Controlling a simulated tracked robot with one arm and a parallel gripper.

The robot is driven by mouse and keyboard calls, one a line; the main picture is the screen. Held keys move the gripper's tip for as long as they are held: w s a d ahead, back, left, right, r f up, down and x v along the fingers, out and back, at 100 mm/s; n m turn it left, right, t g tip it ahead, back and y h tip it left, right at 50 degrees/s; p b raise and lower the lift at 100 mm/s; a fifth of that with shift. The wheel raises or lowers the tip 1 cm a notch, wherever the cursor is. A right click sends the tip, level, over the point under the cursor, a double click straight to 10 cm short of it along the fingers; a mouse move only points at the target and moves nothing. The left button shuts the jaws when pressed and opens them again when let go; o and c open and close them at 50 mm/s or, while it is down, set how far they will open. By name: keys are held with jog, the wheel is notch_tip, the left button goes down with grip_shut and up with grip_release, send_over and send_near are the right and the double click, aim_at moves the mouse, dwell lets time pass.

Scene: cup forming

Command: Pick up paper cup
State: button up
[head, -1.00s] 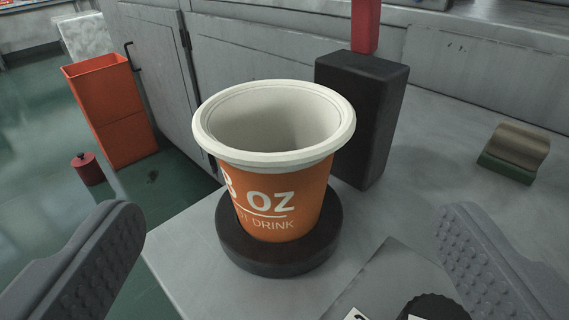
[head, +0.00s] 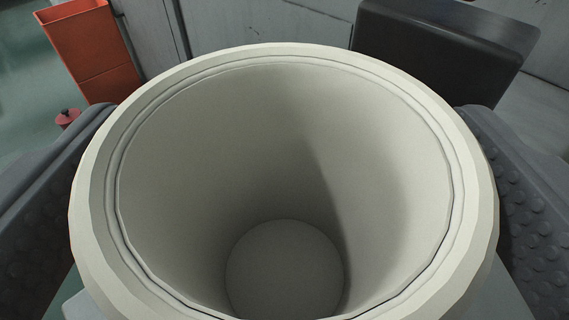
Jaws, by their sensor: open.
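The paper cup (head: 390,180) fills most of the head view, seen from above into its empty white inside. Its thick cream rim faces up toward the camera. The orange outside and the round dark base under it are hidden by the rim. My gripper (head: 285,190) is open, with one dark studded finger to the left of the cup and one to the right. The rim overlaps both fingers in the view, so I cannot tell whether they touch the cup wall.
A black block (head: 440,50) stands close behind the cup on the right. An orange bin (head: 92,50) and a small red canister (head: 67,118) stand on the green floor at the far left. Grey cabinet panels (head: 260,22) run behind.

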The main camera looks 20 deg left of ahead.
aim_at(287, 267)
jog(key=shift+w+a, duration=0.15)
jog(key=shift+w, duration=0.2)
jog(key=c, duration=1.1)
jog(key=b+v, duration=0.1)
jog(key=v, duration=0.4)
jog(key=r+b+v, duration=0.1)
jog(key=b+v, duration=0.1)
jog(key=v, duration=0.4)
jog(key=r+b+v, duration=0.1)
jog(key=b+v, duration=0.1)
jog(key=v, duration=0.3)
jog(key=shift+w+d+r, duration=0.15)
jog(key=shift+d, duration=0.3)
